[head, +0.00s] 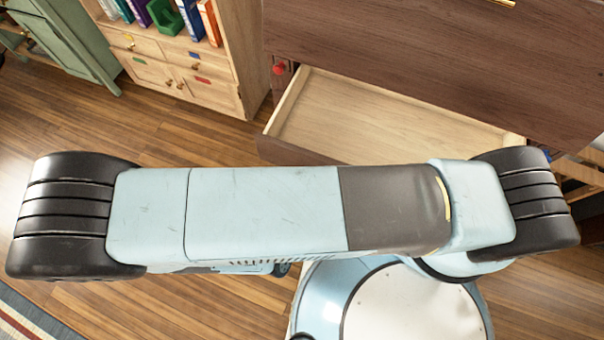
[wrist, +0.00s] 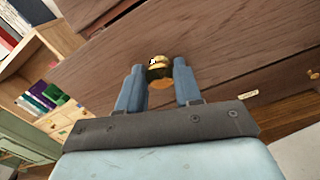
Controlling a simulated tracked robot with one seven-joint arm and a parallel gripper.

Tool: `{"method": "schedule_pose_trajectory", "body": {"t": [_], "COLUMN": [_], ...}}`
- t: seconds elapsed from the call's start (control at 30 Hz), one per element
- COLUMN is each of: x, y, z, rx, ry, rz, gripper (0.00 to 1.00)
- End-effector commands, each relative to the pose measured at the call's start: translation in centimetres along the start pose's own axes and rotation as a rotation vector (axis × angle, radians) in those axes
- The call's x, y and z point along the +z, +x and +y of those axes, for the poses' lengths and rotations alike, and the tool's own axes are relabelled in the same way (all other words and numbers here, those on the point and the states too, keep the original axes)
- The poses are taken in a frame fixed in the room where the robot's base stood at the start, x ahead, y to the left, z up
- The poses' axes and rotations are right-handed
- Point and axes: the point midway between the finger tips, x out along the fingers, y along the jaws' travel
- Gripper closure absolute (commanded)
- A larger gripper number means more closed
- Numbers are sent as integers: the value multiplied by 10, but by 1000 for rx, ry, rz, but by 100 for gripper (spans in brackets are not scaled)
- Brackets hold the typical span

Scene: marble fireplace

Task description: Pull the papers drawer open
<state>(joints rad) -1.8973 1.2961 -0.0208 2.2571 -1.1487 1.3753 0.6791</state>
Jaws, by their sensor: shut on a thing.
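A drawer (head: 375,120) of the dark brown wooden cabinet (head: 440,50) stands well open in the head view. Its pale inside looks bare where it shows, and my arm hides its front. In the wrist view a brown drawer front (wrist: 215,50) carries a round brass knob (wrist: 157,67). My gripper (wrist: 159,78) has its two blue-grey fingers on either side of this knob and is shut on it. A small pale label (wrist: 248,95) is on the wood to the right, too small to read. My gripper is hidden in the head view.
A light wood bookcase (head: 195,85) with small drawers and books stands left of the cabinet. A green cupboard (head: 65,45) is at the far left. A red round thing (head: 278,69) is by the open drawer's left corner. Wooden floor (head: 190,135) is clear on the left.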

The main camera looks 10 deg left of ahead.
Motion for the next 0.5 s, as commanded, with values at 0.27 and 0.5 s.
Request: {"method": "schedule_pose_trajectory", "body": {"t": [0.27,0.5], "x": [1,1], "y": [1,2], "z": [-4,-4], "rx": [-16,-19], "ry": [-3,-3], "rz": [-4,-5], "gripper": [100,61]}}
